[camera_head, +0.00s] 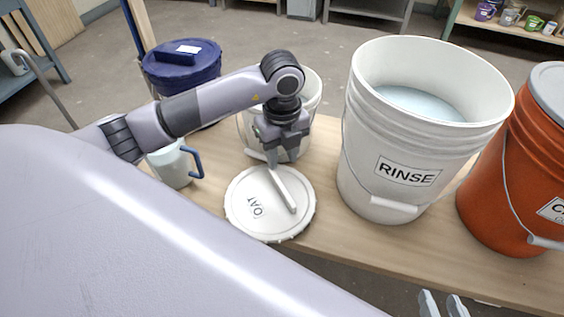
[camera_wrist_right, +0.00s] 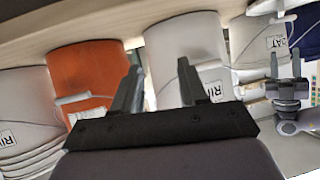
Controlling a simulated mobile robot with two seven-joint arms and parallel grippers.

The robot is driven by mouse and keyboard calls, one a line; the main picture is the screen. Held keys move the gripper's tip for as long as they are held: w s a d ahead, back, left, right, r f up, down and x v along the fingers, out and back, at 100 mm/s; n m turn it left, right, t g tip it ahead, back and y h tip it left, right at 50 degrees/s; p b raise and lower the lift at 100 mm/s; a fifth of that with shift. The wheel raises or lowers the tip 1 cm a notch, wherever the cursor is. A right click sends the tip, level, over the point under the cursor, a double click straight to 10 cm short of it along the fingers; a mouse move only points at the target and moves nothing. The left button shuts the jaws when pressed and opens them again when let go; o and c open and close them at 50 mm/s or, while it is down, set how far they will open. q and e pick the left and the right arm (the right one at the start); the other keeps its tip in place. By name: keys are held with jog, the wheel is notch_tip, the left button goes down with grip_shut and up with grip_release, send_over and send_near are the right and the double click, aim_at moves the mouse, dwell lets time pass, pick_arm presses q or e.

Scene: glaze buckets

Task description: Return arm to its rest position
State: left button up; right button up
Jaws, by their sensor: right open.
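My left gripper (camera_head: 275,157) points down just above the far end of the bar handle on the white OAT lid (camera_head: 245,222) in the head view. In the right wrist view the left gripper (camera_wrist_right: 285,65) shows two fingers standing apart with nothing seen between them. The lid lies by the bench's front edge, before a smaller white bucket (camera_head: 309,100) partly hidden by my left arm. My right gripper (camera_head: 443,303) shows only its fingertips at the bottom edge of the head view. In its wrist view the right gripper (camera_wrist_right: 160,82) is open and empty.
The large white RINSE bucket (camera_head: 365,150) holds pale liquid. An orange bucket (camera_head: 490,190) with a grey lid stands to its right. A blue-lidded bucket (camera_head: 180,72) and a pale mug (camera_head: 172,168) stand left. The wooden bench (camera_head: 325,215) is bare between lid and RINSE bucket.

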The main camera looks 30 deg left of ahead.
pick_arm(q)
jog(key=shift+r, duration=0.5)
